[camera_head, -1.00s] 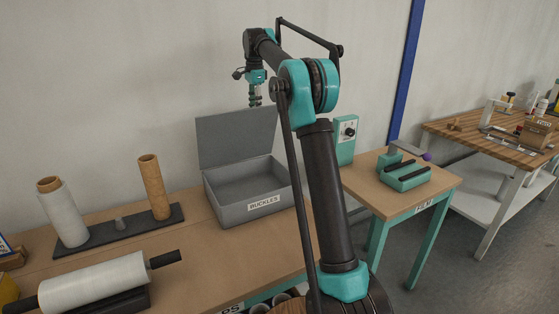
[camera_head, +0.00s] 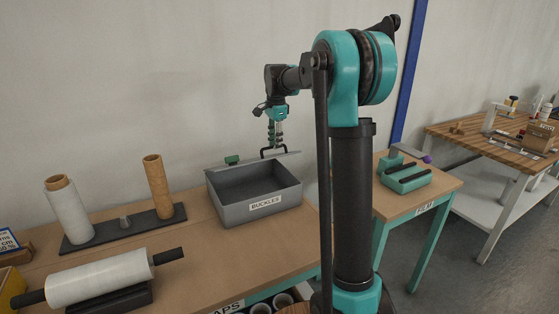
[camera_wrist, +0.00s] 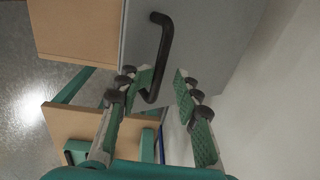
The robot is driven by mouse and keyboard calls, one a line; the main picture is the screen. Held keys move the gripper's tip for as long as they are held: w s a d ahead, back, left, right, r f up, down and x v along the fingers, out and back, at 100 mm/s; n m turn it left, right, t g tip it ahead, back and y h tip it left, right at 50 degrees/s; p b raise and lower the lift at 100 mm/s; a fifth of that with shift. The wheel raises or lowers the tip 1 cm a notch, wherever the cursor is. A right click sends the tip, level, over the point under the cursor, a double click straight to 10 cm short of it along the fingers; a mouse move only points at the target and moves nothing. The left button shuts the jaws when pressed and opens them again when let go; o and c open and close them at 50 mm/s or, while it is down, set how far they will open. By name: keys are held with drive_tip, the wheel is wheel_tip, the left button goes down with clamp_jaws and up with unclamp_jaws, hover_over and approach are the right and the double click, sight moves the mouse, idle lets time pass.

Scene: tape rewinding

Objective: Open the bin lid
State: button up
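The grey bin (camera_head: 240,213) with the BUCKLES label stands on the wooden table, its dark inside visible from above. Its lid (camera_head: 296,154) shows almost edge-on as a thin strip along the back of the bin, so its exact tilt is hard to tell. A black handle (camera_head: 272,150) sticks up from the lid. My gripper (camera_head: 275,143) is right above the handle, fingers pointing down. In the wrist view the lid's grey face (camera_wrist: 205,35) fills the top middle. The handle (camera_wrist: 165,45) reaches down between my open fingers (camera_wrist: 160,80), with gaps showing; contact cannot be told.
Two upright rolls (camera_head: 158,187) and a lying white roll (camera_head: 100,278) are left of the bin. A smaller table (camera_head: 445,183) with a green device (camera_head: 405,178) stands to the right. The wall is close behind the bin.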

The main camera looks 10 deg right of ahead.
drive_tip(key=s+f, duration=0.1)
drive_tip(key=f, duration=0.1)
drive_tip(key=s+f, duration=0.1)
drive_tip(key=s+d+f, duration=0.1)
drive_tip(key=f, duration=0.1)
drive_tip(key=shift+s+d+f, duration=0.1)
drive_tip(key=shift+s+f, duration=0.1)
drive_tip(key=shift+f, duration=0.1)
drive_tip(key=s+d+f+n+t, duration=0.1)
drive_tip(key=s+f+n, duration=0.4)
drive_tip(key=s, duration=0.5)
drive_tip(key=s+d+f+n+t, duration=0.15)
drive_tip(key=s+f+n, duration=0.3)
drive_tip(key=s, duration=0.65)
drive_tip(key=s+d+f+n+t, duration=0.15)
drive_tip(key=s+f+n, duration=0.35)
drive_tip(key=s, duration=0.5)
drive_tip(key=w+a+r+m+g, duration=0.3)
drive_tip(key=w+r+m, duration=1.2)
drive_tip(key=w+r, duration=1.15)
wheel_tip(320, 180, down, 16)
drive_tip(key=w+a, duration=0.1)
drive_tip(key=w, duration=0.1)
drive_tip(key=shift+w+a, duration=0.2)
drive_tip(key=shift+w, duration=0.2)
drive_tip(key=shift+f+n, duration=0.1)
drive_tip(key=shift+n, duration=0.15)
clamp_jaws()
